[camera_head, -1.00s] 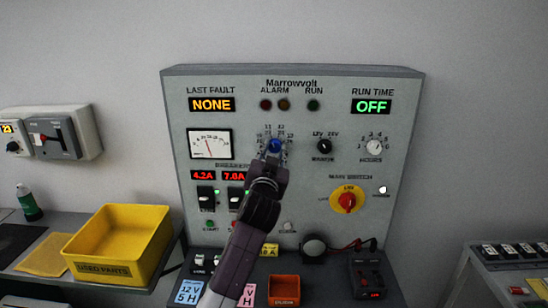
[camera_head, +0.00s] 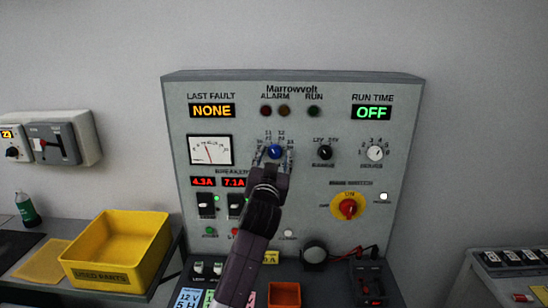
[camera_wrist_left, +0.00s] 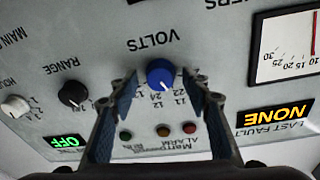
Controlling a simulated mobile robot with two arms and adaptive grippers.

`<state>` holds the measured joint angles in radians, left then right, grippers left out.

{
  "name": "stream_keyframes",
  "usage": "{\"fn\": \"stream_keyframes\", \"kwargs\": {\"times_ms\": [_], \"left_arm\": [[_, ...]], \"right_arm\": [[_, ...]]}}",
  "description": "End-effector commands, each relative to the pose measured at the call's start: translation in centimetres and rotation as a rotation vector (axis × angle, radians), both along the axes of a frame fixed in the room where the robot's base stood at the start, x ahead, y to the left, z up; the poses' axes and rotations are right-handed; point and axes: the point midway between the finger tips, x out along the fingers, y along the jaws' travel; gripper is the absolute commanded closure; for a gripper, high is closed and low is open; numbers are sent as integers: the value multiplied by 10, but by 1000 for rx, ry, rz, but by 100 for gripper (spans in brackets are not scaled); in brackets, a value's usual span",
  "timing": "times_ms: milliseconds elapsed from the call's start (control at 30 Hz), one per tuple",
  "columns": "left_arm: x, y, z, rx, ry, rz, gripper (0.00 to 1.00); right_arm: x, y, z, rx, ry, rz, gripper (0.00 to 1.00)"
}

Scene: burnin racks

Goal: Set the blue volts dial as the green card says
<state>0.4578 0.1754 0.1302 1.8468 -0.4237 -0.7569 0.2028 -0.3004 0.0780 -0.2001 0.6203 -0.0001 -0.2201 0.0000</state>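The blue volts dial (camera_head: 275,152) is on the upper middle of the grey panel, and it also shows in the left wrist view (camera_wrist_left: 160,74), where the panel appears upside down. My left gripper (camera_head: 274,161) is in front of the dial. In the left wrist view my left gripper (camera_wrist_left: 162,88) is open, with one finger on each side of the dial and gaps visible. A sliver of the green card (camera_head: 209,298) shows on the bench beside my arm; its writing is hidden. My right gripper is not in view.
A black range knob (camera_head: 324,152) and a white hours knob (camera_head: 375,153) sit right of the dial. The red and yellow main switch (camera_head: 348,207) is lower right. A yellow bin (camera_head: 118,250) stands left, and an orange tray (camera_head: 285,295) is in front.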

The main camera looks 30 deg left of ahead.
Motion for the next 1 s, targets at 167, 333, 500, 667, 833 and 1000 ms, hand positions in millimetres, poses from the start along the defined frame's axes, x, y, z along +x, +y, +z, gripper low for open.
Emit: {"fn": "stream_keyframes", "kwargs": {"times_ms": [167, 333, 500, 667, 833, 1000], "left_arm": [[0, 0, 1, 1, -2, 1, 56], [-10, -6, 0, 2, -3, -1, 56], [-37, -20, -3, 1, -2, -2, 56], [-67, -36, -6, 0, -1, -2, 56], [-92, -48, -8, 0, -1, -1, 56], [-105, -54, -8, 0, -1, 0, 56]], "right_arm": [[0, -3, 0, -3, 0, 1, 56], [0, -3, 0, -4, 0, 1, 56], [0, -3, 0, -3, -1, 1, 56], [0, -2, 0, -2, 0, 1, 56], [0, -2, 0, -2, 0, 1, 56], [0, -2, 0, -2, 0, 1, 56]]}}
